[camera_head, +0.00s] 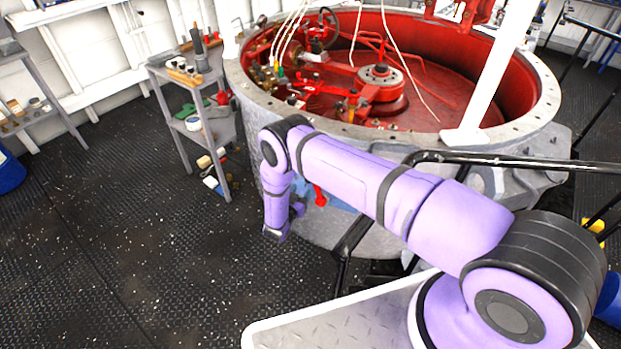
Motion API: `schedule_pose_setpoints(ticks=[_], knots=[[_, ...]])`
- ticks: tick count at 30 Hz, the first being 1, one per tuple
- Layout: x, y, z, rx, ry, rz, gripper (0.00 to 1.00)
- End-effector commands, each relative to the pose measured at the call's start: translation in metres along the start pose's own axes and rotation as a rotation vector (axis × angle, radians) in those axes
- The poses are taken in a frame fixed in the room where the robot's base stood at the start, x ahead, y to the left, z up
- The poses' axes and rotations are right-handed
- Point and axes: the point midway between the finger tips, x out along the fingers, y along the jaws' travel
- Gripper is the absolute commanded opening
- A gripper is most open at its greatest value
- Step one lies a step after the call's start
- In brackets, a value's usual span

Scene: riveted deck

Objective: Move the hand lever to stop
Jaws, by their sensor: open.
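A small red part (320,196), which looks like the hand lever, shows low on the outer side of the big round grey housing (245,112). A blue patch (342,202) lies beside it, partly behind my purple arm. Its position and any stop marking are too small or hidden to read. My gripper (290,212) is at the low end of my bent arm, left of the red part and apart from it in the picture. It is open, and its fingers are mostly hidden. I see nothing held.
The housing has a red interior with a handwheel (327,30) and pipework. A grey shelf trolley (165,75) with tools and jars stands to its left. A black rail (480,158) runs in front of the housing at right. The dark floor (110,240) at left is clear.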

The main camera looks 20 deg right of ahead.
Motion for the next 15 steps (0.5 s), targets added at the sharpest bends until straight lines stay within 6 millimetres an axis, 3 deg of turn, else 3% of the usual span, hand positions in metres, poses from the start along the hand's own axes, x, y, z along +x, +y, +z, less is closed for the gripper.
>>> schedule_pose_setpoints(ticks=[9,15], knots=[[0.057,0.0,0.0,0.002,0.0,0.001,0.54],[0.079,-0.001,0.0,0.001,-0.001,-0.001,0.54]])
